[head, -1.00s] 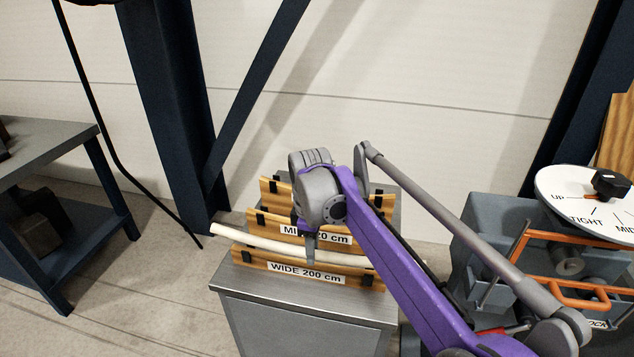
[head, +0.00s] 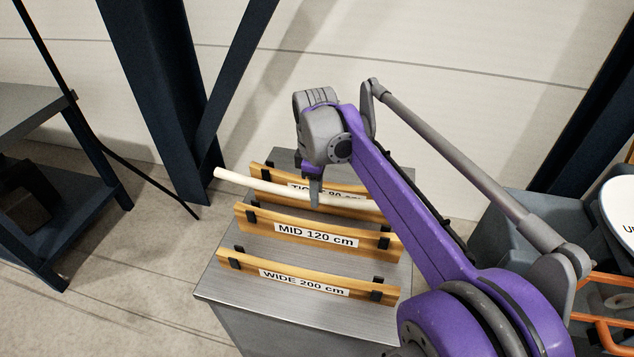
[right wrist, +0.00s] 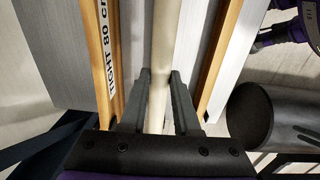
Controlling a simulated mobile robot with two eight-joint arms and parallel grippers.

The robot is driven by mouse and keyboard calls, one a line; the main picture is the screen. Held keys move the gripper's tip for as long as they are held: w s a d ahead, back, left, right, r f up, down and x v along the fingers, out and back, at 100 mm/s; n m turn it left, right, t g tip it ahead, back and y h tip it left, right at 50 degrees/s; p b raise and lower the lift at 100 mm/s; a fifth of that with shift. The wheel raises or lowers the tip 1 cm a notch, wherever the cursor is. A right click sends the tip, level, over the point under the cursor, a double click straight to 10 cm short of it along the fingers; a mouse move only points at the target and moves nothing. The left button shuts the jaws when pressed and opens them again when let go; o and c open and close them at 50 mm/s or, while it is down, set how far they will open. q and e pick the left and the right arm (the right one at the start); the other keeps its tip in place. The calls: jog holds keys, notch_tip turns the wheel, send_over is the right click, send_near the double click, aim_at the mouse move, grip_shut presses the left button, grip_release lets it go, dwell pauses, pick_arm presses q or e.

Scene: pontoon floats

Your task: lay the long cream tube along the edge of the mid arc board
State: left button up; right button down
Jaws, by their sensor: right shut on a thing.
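The long cream tube (head: 262,187) is gripped by my right gripper (head: 315,200) and slants slightly down to the right in the head view. It appears above the gap between the tight and mid boards and covers part of the tight label. Its right end is hidden behind my arm. The mid arc board (head: 318,236), labelled "MID 120 cm", stands upright with black clips and nothing along its edge. In the right wrist view the tube (right wrist: 164,35) runs between the fingers, apart from the boards on both sides. My left gripper is out of view.
The tight board (head: 270,175) stands behind and the wide board (head: 250,265) in front, all on a grey metal-topped bench (head: 215,290). A dark steel post (head: 160,100) rises behind left. Orange tubular framing (head: 600,330) is at the right.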

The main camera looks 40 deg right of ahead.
aim_at(317, 225)
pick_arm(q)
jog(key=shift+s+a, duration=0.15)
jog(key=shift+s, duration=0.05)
pick_arm(e)
jog(key=shift+s+a+r, duration=0.1)
jog(key=shift+s+a, duration=0.05)
jog(key=shift+s, duration=0.05)
jog(key=shift+f, duration=0.35)
jog(key=shift+f+b, duration=0.7)
jog(key=shift+f, duration=0.45)
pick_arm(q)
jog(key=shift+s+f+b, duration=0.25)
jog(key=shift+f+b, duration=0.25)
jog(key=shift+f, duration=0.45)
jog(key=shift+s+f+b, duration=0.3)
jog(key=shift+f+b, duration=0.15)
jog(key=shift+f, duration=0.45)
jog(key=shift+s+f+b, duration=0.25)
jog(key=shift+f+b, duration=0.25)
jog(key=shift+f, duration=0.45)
pick_arm(e)
jog(key=shift+f, duration=2.9)
jog(key=c, duration=0.6)
grip_release()
jog(key=shift+o, duration=0.2)
